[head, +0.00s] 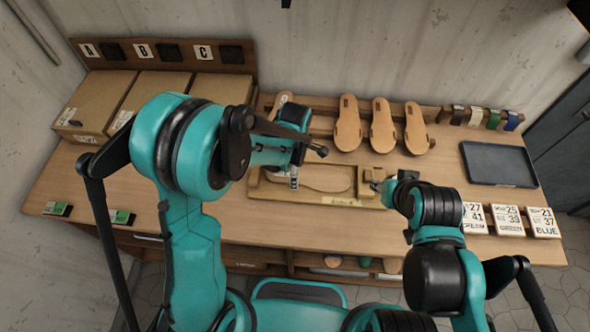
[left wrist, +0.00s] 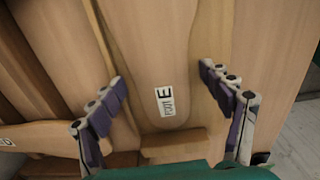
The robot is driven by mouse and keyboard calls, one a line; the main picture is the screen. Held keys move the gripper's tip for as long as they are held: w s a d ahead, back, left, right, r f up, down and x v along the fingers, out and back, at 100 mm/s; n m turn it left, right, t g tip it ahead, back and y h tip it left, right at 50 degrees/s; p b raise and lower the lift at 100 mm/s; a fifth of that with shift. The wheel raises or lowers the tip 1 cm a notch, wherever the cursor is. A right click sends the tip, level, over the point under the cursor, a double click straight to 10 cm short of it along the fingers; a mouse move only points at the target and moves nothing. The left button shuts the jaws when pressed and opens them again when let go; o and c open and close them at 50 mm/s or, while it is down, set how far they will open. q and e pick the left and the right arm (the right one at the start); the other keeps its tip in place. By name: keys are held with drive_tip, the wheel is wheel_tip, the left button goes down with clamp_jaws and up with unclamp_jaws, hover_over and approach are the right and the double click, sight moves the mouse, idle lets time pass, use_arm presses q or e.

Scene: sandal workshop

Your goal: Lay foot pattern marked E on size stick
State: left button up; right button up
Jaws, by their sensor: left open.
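The foot pattern marked E (head: 325,178) lies flat on the wooden size stick (head: 345,202) in the head view, its left end partly hidden by my left gripper (head: 293,180). In the left wrist view the pattern (left wrist: 158,55) shows its "FOOT E" label (left wrist: 166,101), with its near end close to a wooden block (left wrist: 175,145). My left gripper (left wrist: 175,98) is open, one finger on each side of the pattern, with gaps visible. My right gripper (head: 379,186) is at the right end of the size stick, beside a wooden block (head: 381,173); its fingers are too small to read.
Several foot patterns (head: 348,125) stand along the back rack, one partly behind my left arm. Cardboard boxes (head: 95,103) stand at the left under letters A, B and C. A dark tray (head: 498,165) and number cards (head: 508,220) are at the right. The front-middle tabletop is clear.

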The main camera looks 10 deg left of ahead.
use_arm(q)
drive_tip(key=shift+r+p, duration=0.3)
drive_tip(key=shift+r, duration=0.2)
wheel_tip(320, 180, up, 11)
drive_tip(key=p, duration=0.2)
drive_tip(key=s+a+r+m+t, duration=0.7)
drive_tip(key=s+a+m, duration=0.5)
drive_tip(key=m, duration=0.6)
drive_tip(key=shift+s+a+r+m, duration=0.2)
drive_tip(key=shift+a+r+m, duration=0.15)
drive_tip(key=shift+r, duration=0.45)
wheel_tip(320, 180, down, 13)
drive_tip(key=b, duration=1.3)
